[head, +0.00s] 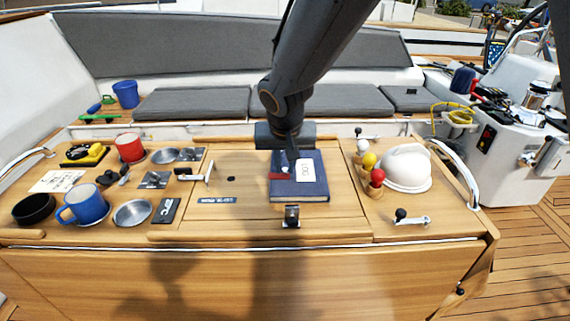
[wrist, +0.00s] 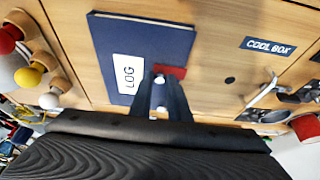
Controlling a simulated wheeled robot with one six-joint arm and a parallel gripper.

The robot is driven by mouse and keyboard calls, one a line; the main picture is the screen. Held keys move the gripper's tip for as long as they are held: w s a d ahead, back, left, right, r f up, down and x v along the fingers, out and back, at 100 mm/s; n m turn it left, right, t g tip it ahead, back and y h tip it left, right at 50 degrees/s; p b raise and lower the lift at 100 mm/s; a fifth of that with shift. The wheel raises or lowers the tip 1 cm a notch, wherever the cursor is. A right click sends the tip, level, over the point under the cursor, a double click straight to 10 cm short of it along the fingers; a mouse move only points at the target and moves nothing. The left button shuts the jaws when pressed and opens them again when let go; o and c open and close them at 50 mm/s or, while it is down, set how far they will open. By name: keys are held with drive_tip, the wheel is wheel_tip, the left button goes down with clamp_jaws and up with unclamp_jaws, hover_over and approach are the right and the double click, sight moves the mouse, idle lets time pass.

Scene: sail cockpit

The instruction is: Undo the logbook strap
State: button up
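The dark blue logbook (head: 314,188) lies flat on the cockpit table, with a white LOG label on its cover; it also shows in the wrist view (wrist: 150,40). A short red strap (wrist: 172,71) shows at the edge of the book, and a bit of it shows in the head view (head: 276,176). My gripper (wrist: 160,84) is down over the strap, its fingers close together beside the label. A small white knob (wrist: 159,79) shows between the fingertips. Whether they press on it is unclear, and the fingers hide part of the strap.
A small latch (head: 292,215) stands in front of the book. To the right are knobbed pegs (head: 377,177) and a white domed object (head: 405,168). To the left are a metal handle (head: 202,174), blue mug (head: 84,204) and red mug (head: 130,148).

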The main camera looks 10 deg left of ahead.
sight(270, 178)
clamp_jaws()
drive_tip(key=shift+a+b, duration=0.1)
drive_tip(key=shift+b, duration=0.2)
